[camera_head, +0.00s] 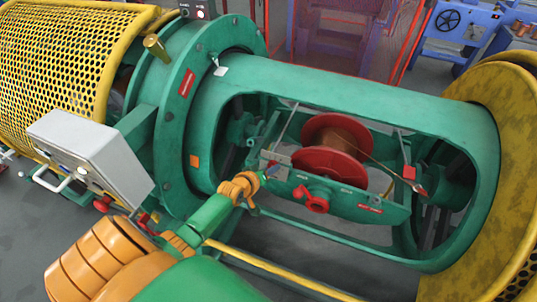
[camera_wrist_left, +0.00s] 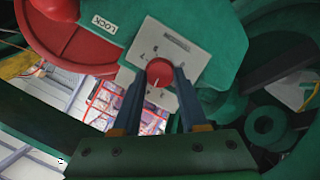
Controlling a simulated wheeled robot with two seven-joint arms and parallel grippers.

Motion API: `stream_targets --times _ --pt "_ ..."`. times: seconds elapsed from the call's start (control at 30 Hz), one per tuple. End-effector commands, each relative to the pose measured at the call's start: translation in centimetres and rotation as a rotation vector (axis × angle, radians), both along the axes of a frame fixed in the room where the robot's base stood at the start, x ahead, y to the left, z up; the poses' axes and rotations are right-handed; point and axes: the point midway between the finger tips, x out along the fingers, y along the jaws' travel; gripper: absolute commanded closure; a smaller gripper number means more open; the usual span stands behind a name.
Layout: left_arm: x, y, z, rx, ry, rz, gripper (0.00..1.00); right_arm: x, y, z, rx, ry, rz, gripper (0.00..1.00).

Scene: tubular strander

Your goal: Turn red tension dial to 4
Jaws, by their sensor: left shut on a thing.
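The red tension dial (camera_head: 268,170) is mostly hidden by my gripper in the head view. In the left wrist view the red dial (camera_wrist_left: 160,70) is a round knob on a pale plate (camera_wrist_left: 187,42) with small numerals around it. A light mark shows on the lower part of its face; which numeral it points to is too small to tell. My left gripper (camera_head: 264,176) reaches the green cradle front. In the wrist view its two dark fingers (camera_wrist_left: 160,76) are closed on both sides of the dial. My right gripper is not in view.
A red spool (camera_head: 317,164) with copper wire sits in the green cradle. A red handle (camera_head: 314,199) sticks out right of my gripper. The green tube's opening rim (camera_head: 465,125) surrounds the cradle. A grey control box (camera_head: 108,155) stands at left, beside my arm.

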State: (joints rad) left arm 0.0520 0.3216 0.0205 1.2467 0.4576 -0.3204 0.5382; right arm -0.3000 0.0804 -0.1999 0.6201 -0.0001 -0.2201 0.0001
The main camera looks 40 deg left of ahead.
Motion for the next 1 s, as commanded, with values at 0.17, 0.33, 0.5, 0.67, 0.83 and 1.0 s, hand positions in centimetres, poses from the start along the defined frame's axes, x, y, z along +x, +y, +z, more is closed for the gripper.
stream_targets --times 0.17,0.33,0.5,0.67,0.83,1.0 --pt "-0.08 -0.04 -0.13 0.017 0.009 -0.006 1.00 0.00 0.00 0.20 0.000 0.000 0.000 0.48" --pt "-0.08 -0.04 -0.17 0.019 0.009 -0.006 1.00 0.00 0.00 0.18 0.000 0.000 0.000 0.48" --pt "-0.08 -0.05 -0.18 0.018 0.009 -0.006 1.00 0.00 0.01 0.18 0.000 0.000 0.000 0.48" --pt "-0.06 -0.04 -0.14 0.018 0.008 -0.006 0.27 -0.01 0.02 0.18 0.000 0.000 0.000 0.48" --pt "-0.04 -0.02 -0.08 0.018 0.007 -0.006 0.27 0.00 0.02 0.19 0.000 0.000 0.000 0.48" --pt "-0.56 -0.09 0.49 0.017 0.005 -0.006 0.27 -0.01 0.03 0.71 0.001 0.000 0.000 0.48"
